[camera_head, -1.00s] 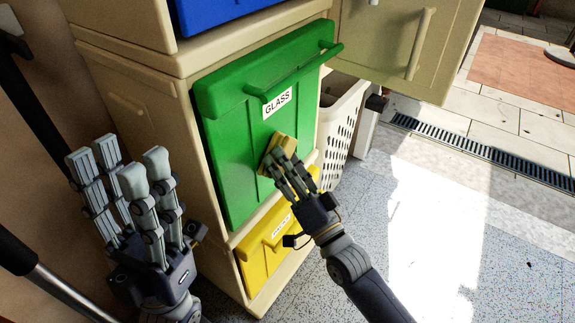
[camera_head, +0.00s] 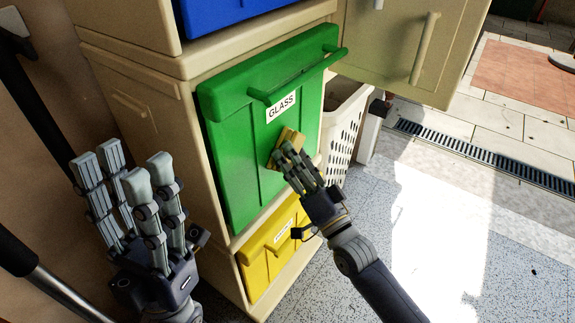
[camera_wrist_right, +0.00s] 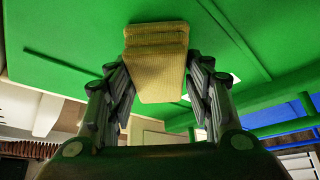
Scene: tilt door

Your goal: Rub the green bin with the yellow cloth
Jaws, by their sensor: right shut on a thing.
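The green bin (camera_head: 238,150) with a "GLASS" label and a bar handle sits in the beige cabinet in the head view. Its green face (camera_wrist_right: 70,40) fills the top of the right wrist view. My right gripper (camera_head: 291,152) is shut on the folded yellow cloth (camera_head: 287,138), holding it at the lower right of the bin's face. The cloth (camera_wrist_right: 158,62) lies between the fingers in the right wrist view and appears to touch the bin. My left gripper (camera_head: 128,178) is at the lower left with its fingers up, apart and empty.
A yellow bin (camera_head: 262,262) sits below the green one and a blue bin (camera_head: 225,10) above. A beige cabinet door (camera_head: 385,45) stands open at the upper right. A white perforated basket (camera_head: 345,130) stands beside the cabinet. The floor at right is clear.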

